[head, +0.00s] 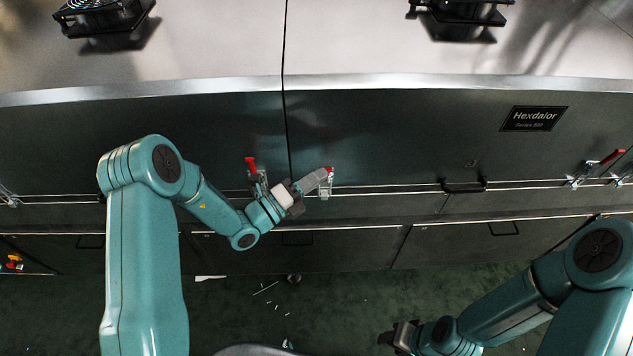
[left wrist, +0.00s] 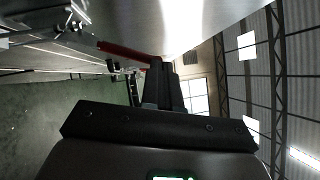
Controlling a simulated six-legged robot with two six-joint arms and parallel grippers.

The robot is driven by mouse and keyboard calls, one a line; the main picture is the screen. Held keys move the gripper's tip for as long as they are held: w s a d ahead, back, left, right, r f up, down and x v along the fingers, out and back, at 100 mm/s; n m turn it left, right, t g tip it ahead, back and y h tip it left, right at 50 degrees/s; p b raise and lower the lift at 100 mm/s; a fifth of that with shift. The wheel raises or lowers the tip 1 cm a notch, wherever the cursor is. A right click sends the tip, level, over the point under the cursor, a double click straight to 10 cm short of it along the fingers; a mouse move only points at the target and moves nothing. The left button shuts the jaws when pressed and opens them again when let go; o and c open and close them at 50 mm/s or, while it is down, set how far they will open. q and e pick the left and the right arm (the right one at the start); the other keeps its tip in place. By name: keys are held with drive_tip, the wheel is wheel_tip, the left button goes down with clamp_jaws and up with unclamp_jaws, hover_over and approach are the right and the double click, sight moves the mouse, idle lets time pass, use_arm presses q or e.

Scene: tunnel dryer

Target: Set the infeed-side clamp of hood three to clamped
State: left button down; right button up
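A toggle clamp with a red handle (head: 250,165) sits left of the vertical panel seam, its handle upright. A second clamp (head: 325,188) sits just right of the seam; only a small red part shows at its top. My left gripper (head: 327,174) is at this second clamp, its fingertips by the red part. In the left wrist view, a red handle (left wrist: 122,50) runs to the fingertips (left wrist: 160,62). The fingers look shut together; I see no handle between them. My right gripper (head: 390,338) is low, away from the panel, its fingers unclear.
More clamps, one with a red handle (head: 605,158), are at the far right. A black pull handle (head: 464,186) and a nameplate (head: 533,118) are on the dark front panel. Fans (head: 105,18) stand on top. Small debris lies on the green floor (head: 250,310).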

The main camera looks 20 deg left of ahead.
use_arm(q)
drive_tip(key=shift+w+r, duration=0.45)
drive_tip(key=shift+w, duration=0.1)
use_arm(e)
drive_tip(key=shift+r, duration=0.25)
use_arm(q)
drive_tip(key=shift+w+a, duration=0.1)
drive_tip(key=shift+w, duration=0.05)
drive_tip(key=shift+s, duration=0.2)
